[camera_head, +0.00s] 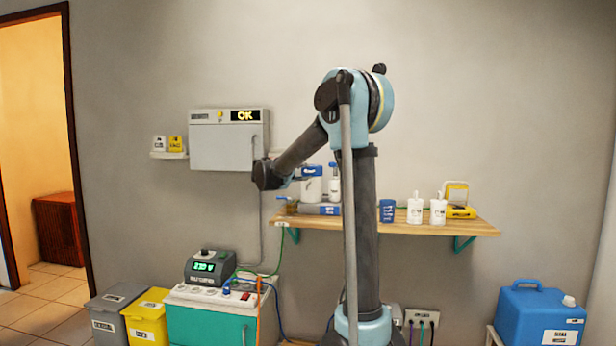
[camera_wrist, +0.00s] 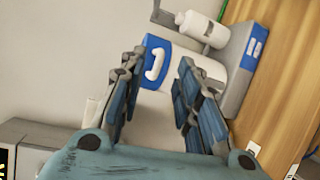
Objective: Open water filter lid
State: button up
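The water filter (camera_head: 311,188) is a white body with a blue lid (camera_head: 312,171), standing at the left part of the wooden shelf in the head view. In the wrist view the blue lid (camera_wrist: 158,45) shows a white handle (camera_wrist: 155,64) and lies ahead, framed between my fingertips. My gripper (camera_wrist: 161,68) is open and empty, its two fingers spread to either side. In the head view my gripper (camera_head: 293,179) is just left of the filter and partly overlaps it. I cannot tell whether a finger touches the filter.
The wooden shelf (camera_head: 290,221) also holds a white bottle (camera_head: 334,185), a blue container (camera_head: 387,210), white tubs (camera_head: 415,210) and a yellow item (camera_head: 460,212). A white wall cabinet (camera_head: 222,150) hangs to the left. In the wrist view a bottle (camera_wrist: 202,29) stands close beside the filter.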

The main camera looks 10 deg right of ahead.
aim_at(310, 172)
jog(key=shift+x, duration=2.5)
jog(key=shift+c, duration=0.2)
grip_shut()
